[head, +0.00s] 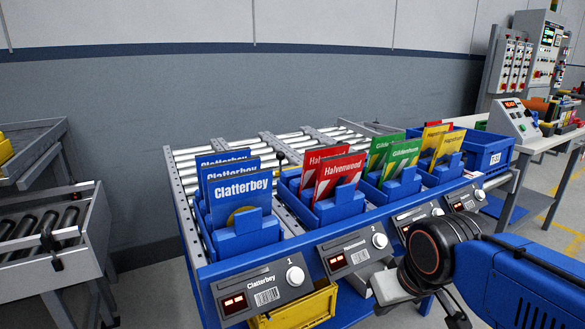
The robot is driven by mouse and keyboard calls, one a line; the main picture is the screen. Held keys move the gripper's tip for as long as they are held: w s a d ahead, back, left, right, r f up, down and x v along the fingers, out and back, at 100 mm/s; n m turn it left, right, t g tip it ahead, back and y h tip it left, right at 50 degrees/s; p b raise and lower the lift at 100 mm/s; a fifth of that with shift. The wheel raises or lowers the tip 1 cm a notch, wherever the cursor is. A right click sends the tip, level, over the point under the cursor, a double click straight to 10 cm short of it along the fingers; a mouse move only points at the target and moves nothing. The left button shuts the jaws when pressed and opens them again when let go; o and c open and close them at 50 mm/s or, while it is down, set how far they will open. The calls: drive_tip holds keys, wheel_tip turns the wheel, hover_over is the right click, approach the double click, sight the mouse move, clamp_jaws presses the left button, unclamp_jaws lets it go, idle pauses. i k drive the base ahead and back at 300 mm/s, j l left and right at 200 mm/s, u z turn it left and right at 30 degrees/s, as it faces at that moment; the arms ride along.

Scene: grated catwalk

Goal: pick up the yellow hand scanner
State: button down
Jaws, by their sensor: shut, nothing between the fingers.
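I cannot make out a yellow hand scanner for certain. A small yellow object (5,149) is cut off at the left edge, on the grey bench there. Small yellow, orange and red items (541,105) stand on the far-right table, too small to identify. My blue arm with its black, orange-ringed joint reaches in from the lower right, in front of the sorting rack. A light grey part of it shows beside the rack's front. I see no gripper fingers.
A blue-framed roller rack (272,146) fills the middle. Its blue bins hold cards marked Clatterbey (240,188), Halvenweed (339,173) and others. A yellow crate (299,310) sits beneath. A roller conveyor (50,235) stands left, a control table (557,140) at right.

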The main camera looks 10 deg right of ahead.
sight(547, 123)
drive_tip(key=z, duration=1.75)
drive_tip(key=u, duration=1.55)
drive_tip(key=i+l, duration=0.1)
drive_tip(key=l, duration=0.4)
drive_tip(key=i+l, duration=0.15)
drive_tip(key=l, duration=0.3)
drive_tip(key=i+l, duration=0.1)
drive_tip(key=l, duration=0.4)
drive_tip(key=i+l, duration=0.1)
drive_tip(key=l, duration=0.35)
drive_tip(key=i+l, duration=0.1)
drive_tip(key=l, duration=0.4)
drive_tip(key=i+l, duration=0.15)
drive_tip(key=l, duration=0.3)
